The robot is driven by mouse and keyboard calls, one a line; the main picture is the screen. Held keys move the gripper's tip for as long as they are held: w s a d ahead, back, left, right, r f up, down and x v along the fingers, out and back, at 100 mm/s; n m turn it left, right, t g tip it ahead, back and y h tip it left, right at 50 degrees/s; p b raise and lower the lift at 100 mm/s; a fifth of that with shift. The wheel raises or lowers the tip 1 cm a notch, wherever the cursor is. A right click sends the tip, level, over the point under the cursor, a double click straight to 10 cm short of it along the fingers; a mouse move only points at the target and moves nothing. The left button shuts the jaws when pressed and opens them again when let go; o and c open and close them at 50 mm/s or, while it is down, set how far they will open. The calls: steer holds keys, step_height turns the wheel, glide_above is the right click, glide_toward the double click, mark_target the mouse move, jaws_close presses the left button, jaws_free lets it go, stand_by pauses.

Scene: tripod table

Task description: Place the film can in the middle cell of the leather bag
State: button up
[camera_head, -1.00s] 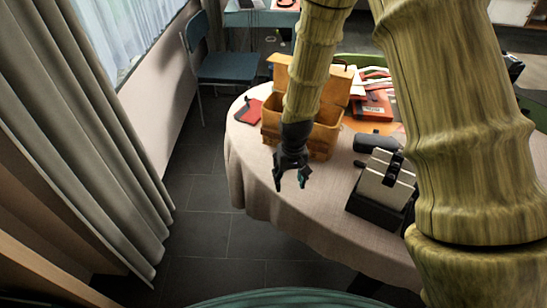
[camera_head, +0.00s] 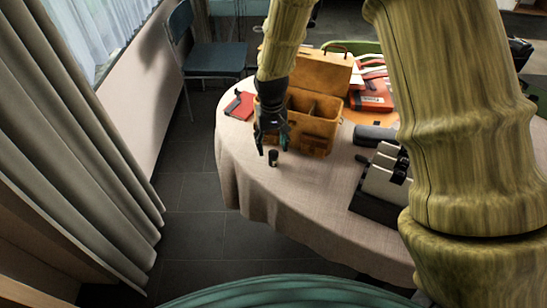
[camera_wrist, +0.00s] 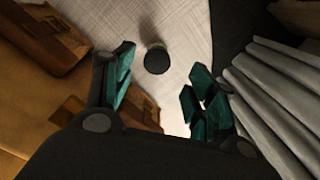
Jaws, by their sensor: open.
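The film can (camera_head: 273,158) is a small dark cylinder standing upright on the tablecloth in front of the leather bag. In the wrist view the film can (camera_wrist: 157,59) shows its round dark top, ahead of and between the fingers. The tan leather bag (camera_head: 312,135) stands open with its lid up; dividers split its inside into cells, partly hidden by my arm. In the wrist view the bag (camera_wrist: 30,85) fills the left side. My gripper (camera_head: 272,148) is open and empty, just above and behind the can. Its teal-padded fingers (camera_wrist: 160,90) are spread apart in the wrist view.
A red notebook (camera_head: 240,105) lies left of the bag. A black-and-white device (camera_head: 383,183) and a dark rounded object (camera_head: 374,135) stand to the right. A red box (camera_head: 371,97) lies behind. The round table's front edge (camera_head: 290,219) is close to the can.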

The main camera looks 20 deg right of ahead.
mark_target(273, 153)
steer(key=shift+s+d+f+p, duration=0.15)
steer(key=shift+f+p, duration=0.15)
steer(key=shift+f, duration=1.05)
steer(key=shift+s+d+f+p, duration=0.1)
steer(key=shift+f+p, duration=0.2)
steer(key=shift+f, duration=1.05)
steer(key=c, duration=1.1)
steer(key=shift+o, duration=0.2)
steer(key=shift+r, duration=0.15)
